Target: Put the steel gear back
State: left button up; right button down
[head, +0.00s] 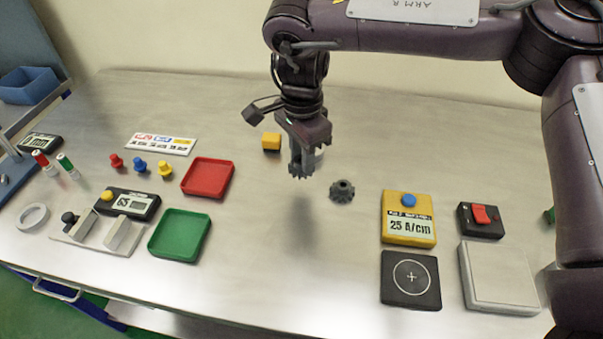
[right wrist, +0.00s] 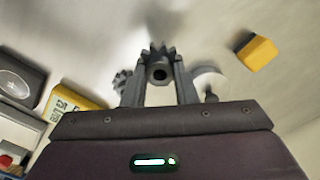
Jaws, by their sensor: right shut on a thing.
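My right gripper (head: 305,172) points down above the middle of the table and is shut on a grey toothed gear (head: 297,169). In the right wrist view the held gear (right wrist: 160,72) sits between the two fingers, with a dark hole in its middle. A second dark grey gear (head: 342,191) with a raised hub stands on the table, just right of the gripper. It shows in part behind the left finger in the right wrist view (right wrist: 121,82). Both gears look grey, so colour does not clearly tell which is steel. My left gripper is not in view.
A yellow block (head: 271,142) lies left of the gripper. Red (head: 208,178) and green (head: 179,235) trays lie further left. A yellow meter (head: 409,219), a black pad with a cross (head: 411,280) and a pale plate (head: 500,278) lie right. The front middle is clear.

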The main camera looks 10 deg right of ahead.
aim_at(302, 173)
jog(key=shift+f, duration=2.65)
jog(key=shift+s+f, duration=0.1)
jog(key=shift+f, duration=0.05)
jog(key=c, duration=1.1)
grip_release()
jog(key=shift+c, duration=0.2)
notch_tip(302, 173, up, 12)
jog(key=shift+r, duration=0.2)
jog(key=shift+f, duration=0.1)
